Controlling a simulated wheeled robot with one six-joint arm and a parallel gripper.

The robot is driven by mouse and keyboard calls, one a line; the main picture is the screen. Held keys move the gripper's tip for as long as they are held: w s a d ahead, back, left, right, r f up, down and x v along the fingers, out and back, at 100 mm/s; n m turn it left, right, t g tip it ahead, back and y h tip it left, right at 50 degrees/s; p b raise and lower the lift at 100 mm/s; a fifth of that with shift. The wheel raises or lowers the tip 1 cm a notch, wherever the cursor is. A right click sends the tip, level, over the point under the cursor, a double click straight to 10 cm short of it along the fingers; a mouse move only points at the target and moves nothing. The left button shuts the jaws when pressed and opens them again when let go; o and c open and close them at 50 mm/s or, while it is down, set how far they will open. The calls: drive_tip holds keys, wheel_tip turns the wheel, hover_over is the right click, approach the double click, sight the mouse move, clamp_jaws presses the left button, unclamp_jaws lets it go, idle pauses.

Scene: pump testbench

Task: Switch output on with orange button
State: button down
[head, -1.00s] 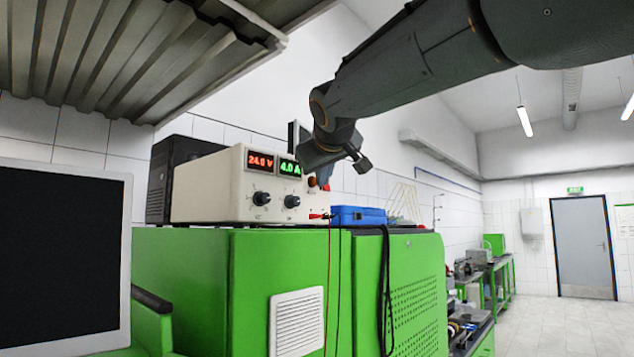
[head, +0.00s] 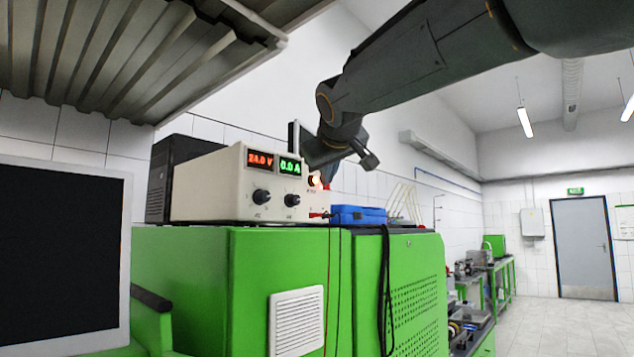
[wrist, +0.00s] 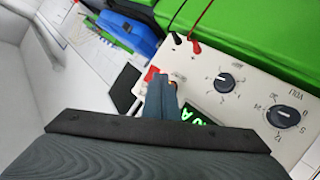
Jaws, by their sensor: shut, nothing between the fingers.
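The beige power supply (head: 225,190) stands on the green cabinet, its display (head: 275,163) reading 24.0 V in red and 0.0 A in green. At the right of its front panel a small orange button (head: 315,181) glows brightly. My gripper (head: 326,177) is shut and empty, its fingertips close by this button. In the wrist view my shut fingers (wrist: 161,82) reach over the panel beside a red part (wrist: 151,74) and a pale spot (wrist: 177,78). They hide part of the panel, and I cannot tell whether they touch the button.
A blue case (head: 358,215) lies right of the supply on the green cabinet (head: 245,280). Red and black leads (wrist: 194,46) plug into the panel and hang down the cabinet front. A dark monitor (head: 60,260) stands at the left; a ribbed hood (head: 130,50) hangs above.

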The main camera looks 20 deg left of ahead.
drive_tip(key=shift+d, duration=0.15)
drive_tip(key=d, duration=0.1)
drive_tip(key=s+d+b, duration=0.1)
drive_tip(key=d, duration=0.1)
drive_tip(key=s+d, duration=0.1)
drive_tip(key=d, duration=0.1)
drive_tip(key=shift+s+d, duration=0.15)
idle(0.6)
drive_tip(key=d+f+m+g+h, duration=0.2)
drive_tip(key=d+f, duration=0.5)
drive_tip(key=f, duration=0.6)
drive_tip(key=d+f+m+g+h, duration=0.15)
drive_tip(key=d+f, duration=0.45)
drive_tip(key=f, duration=0.6)
drive_tip(key=d+f+m+g+h, duration=0.1)
drive_tip(key=d+f+m+g, duration=0.1)
drive_tip(key=d+f, duration=0.8)
drive_tip(key=s+d+f+m+g, duration=0.1)
drive_tip(key=s+d+f+g, duration=0.1)
drive_tip(key=s+d+f, duration=0.2)
drive_tip(key=s+d+f+m+g+h, duration=0.1)
drive_tip(key=s+d+f, duration=0.3)
drive_tip(key=s+f, duration=0.7)
drive_tip(key=s+d+f+m+g, duration=0.3)
drive_tip(key=s+f, duration=0.4)
drive_tip(key=f, duration=0.5)
drive_tip(key=shift+s+d+f, duration=0.35)
drive_tip(key=shift+d+f, duration=0.05)
drive_tip(key=shift+d, duration=0.5)
